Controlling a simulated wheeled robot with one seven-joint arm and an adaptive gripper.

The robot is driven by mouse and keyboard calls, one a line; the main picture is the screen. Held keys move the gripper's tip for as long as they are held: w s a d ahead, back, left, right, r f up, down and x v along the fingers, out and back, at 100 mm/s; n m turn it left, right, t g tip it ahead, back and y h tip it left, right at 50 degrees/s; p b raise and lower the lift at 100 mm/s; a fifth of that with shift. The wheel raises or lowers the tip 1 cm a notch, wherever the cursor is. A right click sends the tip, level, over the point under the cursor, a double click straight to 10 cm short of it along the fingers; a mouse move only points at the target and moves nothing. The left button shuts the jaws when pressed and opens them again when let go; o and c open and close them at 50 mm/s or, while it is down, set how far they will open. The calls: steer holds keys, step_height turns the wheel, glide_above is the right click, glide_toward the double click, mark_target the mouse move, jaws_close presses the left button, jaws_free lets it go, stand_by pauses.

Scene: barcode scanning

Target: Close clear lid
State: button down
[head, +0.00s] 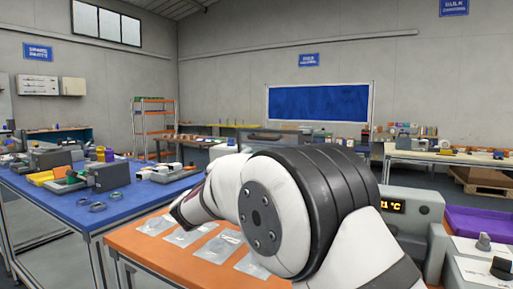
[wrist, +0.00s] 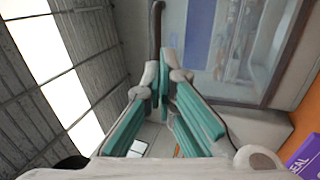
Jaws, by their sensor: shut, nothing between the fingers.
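The clear lid (head: 290,133) stands raised behind my arm in the head view, and only its upper part with a dark handle shows. In the wrist view the see-through lid panel (wrist: 235,45) fills the upper right. A dark bar-like handle (wrist: 156,28) runs up from beside the fingertips. My gripper (wrist: 163,85) is shut with its teal-padded fingers together, close to the handle's lower end; I cannot tell whether they touch. In the head view my arm hides the gripper. The grey machine (head: 425,222) with a lit temperature display sits at right, partly covered by my arm.
An orange table (head: 165,262) holds several flat silver packets (head: 218,248) left of my arm. A purple tray (head: 480,222) lies right of the machine. A blue table (head: 75,208) with tools and boxes stands at left.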

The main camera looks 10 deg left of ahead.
steer(key=x, duration=0.6)
steer(key=shift+w, duration=0.2)
steer(key=shift+d+r, duration=0.1)
